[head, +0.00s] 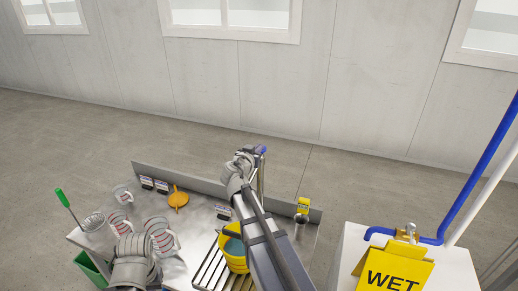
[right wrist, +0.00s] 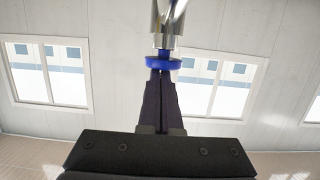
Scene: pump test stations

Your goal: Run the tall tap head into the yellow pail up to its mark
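The yellow pail (head: 236,262) stands on a slatted rack on the bench, partly hidden by my right arm. Its inside looks bluish; its mark and any water level cannot be made out. The tall tap (head: 261,178) rises behind my right gripper (head: 258,152), with blue at its top. In the right wrist view the fingers of my right gripper (right wrist: 162,82) are together, their tips at the blue collar (right wrist: 163,63) below the chrome tap part (right wrist: 166,22). Whether something thin is between them is unclear. My left arm shows at the bottom left; its fingers are not visible.
The metal bench (head: 205,213) carries several clear jugs with red marks (head: 160,236), an orange funnel (head: 178,198) and small labelled blocks. A short metal spout with a yellow tag (head: 303,205) stands at right. A yellow WET sign (head: 393,272) is on a white cabinet (head: 452,272) with a blue pipe.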

